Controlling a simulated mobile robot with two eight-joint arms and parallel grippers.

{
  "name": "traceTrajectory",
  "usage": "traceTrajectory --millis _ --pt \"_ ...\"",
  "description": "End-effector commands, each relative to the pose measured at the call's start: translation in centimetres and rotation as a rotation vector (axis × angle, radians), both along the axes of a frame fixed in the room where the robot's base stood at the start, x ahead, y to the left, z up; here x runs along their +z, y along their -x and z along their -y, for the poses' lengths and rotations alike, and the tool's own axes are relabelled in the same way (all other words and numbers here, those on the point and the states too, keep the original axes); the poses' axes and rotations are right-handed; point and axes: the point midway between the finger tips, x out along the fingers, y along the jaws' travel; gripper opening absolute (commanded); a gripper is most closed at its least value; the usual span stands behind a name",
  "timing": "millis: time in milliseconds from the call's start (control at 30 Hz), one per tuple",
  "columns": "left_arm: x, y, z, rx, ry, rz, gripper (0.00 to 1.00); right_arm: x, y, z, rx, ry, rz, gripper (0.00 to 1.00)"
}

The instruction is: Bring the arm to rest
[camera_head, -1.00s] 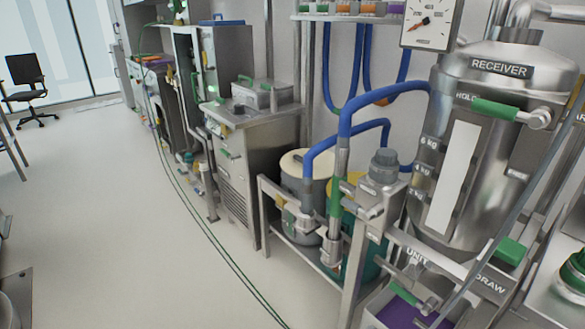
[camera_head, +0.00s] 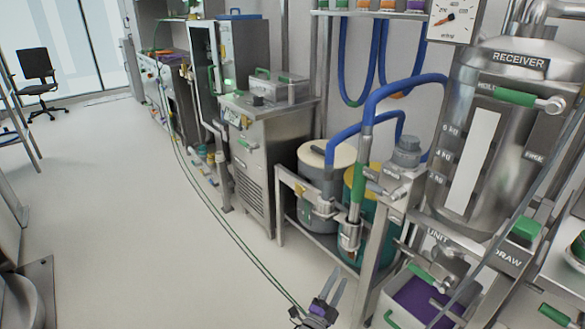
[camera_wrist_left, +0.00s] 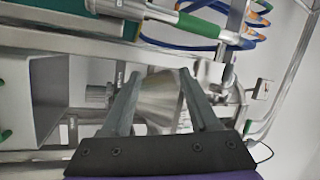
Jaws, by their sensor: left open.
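My left gripper (camera_head: 327,294) shows at the bottom of the head view, in front of the steel frame and left of a bin with purple contents (camera_head: 420,297). Its two fingers are apart, and nothing shows between them. In the left wrist view the open fingers (camera_wrist_left: 160,88) point toward a steel frame, and a metal cone-shaped part (camera_wrist_left: 160,100) shows beyond the gap. I cannot tell how far that part is from the fingers. My right gripper is not in either view.
A steel receiver tank (camera_head: 490,130) and blue hoses (camera_head: 378,97) stand at the right. Two drums (camera_head: 322,200) sit in a low frame. A steel cabinet (camera_head: 255,160) stands further back.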

Motion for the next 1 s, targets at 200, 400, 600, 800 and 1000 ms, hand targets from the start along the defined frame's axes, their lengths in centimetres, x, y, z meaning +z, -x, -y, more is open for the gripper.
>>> traceTrajectory --millis 200,400,600,800,1000 --pt "4.8 -1.8 -8.3 0.152 0.091 -0.331 0.61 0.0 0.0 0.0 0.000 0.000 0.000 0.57" --pt "7.2 1.1 -15.7 0.306 0.206 -0.626 0.61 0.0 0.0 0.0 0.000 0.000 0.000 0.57" --pt "7.9 7.8 -22.3 0.471 0.348 -0.908 0.61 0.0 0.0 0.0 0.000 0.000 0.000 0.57" --pt "7.1 17.4 -27.2 0.648 0.504 -1.174 0.61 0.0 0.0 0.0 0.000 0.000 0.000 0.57" --pt "5.3 27.0 -29.8 0.809 0.647 -1.394 0.61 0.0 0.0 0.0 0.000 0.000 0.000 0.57"
